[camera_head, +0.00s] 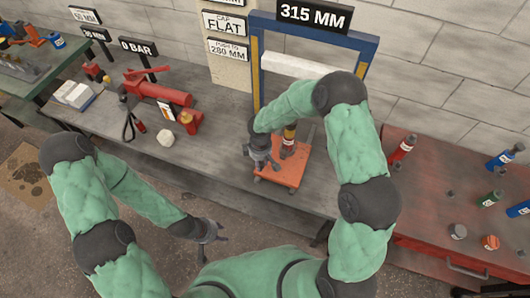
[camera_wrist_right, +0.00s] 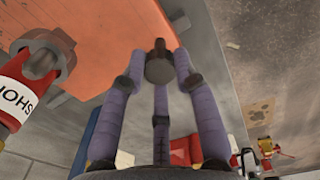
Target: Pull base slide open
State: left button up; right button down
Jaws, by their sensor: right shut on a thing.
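The base slide is an orange plate (camera_head: 290,172) on the grey bench, under the blue frame (camera_head: 257,60). It fills the upper left of the right wrist view (camera_wrist_right: 105,30). A shock absorber (camera_head: 289,139) with a white label stands upright on the plate; its labelled body also shows in the wrist view (camera_wrist_right: 18,95). My right gripper (camera_head: 262,166) is at the plate's left edge. In the wrist view its fingers close around a small dark knob (camera_wrist_right: 158,68) beside the plate's edge. My left gripper (camera_head: 212,238) is open and empty, low in front of the bench.
A red hydraulic pump (camera_head: 158,90) and a small red jack (camera_head: 189,122) stand on the bench to the left. A red table (camera_head: 425,205) with bottles and caps is at the right. The bench front left of the plate is clear.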

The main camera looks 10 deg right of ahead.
jog(key=shift+s+a+f+b, duration=0.15)
jog(key=shift+s+a, duration=0.3)
jog(key=shift+s, duration=0.25)
jog(key=shift+s+a+r+b, duration=0.1)
jog(key=shift+s+a+b, duration=0.1)
jog(key=shift+s+a, duration=0.35)
jog(key=shift+s+a+f+b, duration=0.15)
jog(key=shift+s+a, duration=0.15)
jog(key=shift+s, duration=0.55)
jog(key=shift+r, duration=0.1)
jog(key=c, duration=0.9)
grip_release()
jog(key=shift+c, duration=0.2)
jog(key=shift+w, duration=0.1)
notch_tip(320, 180, up, 12)
